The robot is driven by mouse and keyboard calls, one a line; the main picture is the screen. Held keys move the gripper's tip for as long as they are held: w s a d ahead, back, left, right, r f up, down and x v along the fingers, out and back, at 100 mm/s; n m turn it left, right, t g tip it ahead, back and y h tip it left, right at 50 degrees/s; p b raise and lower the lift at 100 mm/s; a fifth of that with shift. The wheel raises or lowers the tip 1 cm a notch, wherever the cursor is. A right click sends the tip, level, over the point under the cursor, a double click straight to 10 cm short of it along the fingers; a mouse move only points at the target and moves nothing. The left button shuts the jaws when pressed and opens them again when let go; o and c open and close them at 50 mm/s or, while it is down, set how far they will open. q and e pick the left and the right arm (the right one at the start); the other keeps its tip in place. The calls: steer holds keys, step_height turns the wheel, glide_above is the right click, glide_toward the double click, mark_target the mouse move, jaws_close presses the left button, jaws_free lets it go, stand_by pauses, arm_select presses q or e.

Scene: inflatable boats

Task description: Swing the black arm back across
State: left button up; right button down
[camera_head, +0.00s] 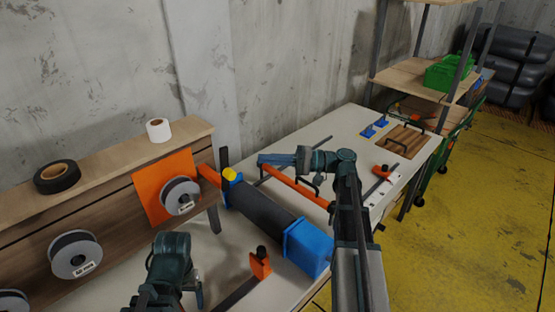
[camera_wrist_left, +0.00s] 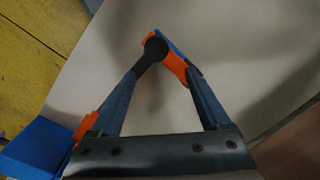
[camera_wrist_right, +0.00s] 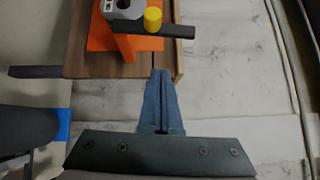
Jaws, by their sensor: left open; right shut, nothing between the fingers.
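A short black arm (camera_head: 224,157) sticks out beside a yellow knob (camera_head: 229,174) at the far end of the black roller (camera_head: 262,215). In the right wrist view the black arm (camera_wrist_right: 172,31) extends right from the orange bracket (camera_wrist_right: 125,40). My right gripper (camera_head: 262,158) is shut and empty; in the head view it points left toward the arm, and its tips (camera_wrist_right: 162,72) appear short of it. My left gripper (camera_wrist_left: 172,60) is open, its fingers on either side of an orange block with a black knob (camera_wrist_left: 155,47); contact is unclear. Its fingertips are hard to see in the head view.
A blue box-like end (camera_head: 308,248) closes the roller's near end. A wooden shelf (camera_head: 190,137) with tape rolls stands at left against the wall. Orange bars (camera_head: 290,185) lie beyond the roller. The far table (camera_head: 345,120) has clear patches around blue clamps and a wooden board.

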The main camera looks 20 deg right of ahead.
mark_target(228, 172)
steer(key=a, duration=0.7)
steer(key=shift+a+r+p, duration=0.3)
steer(key=shift+a, duration=0.1)
steer(key=shift+w, duration=0.1)
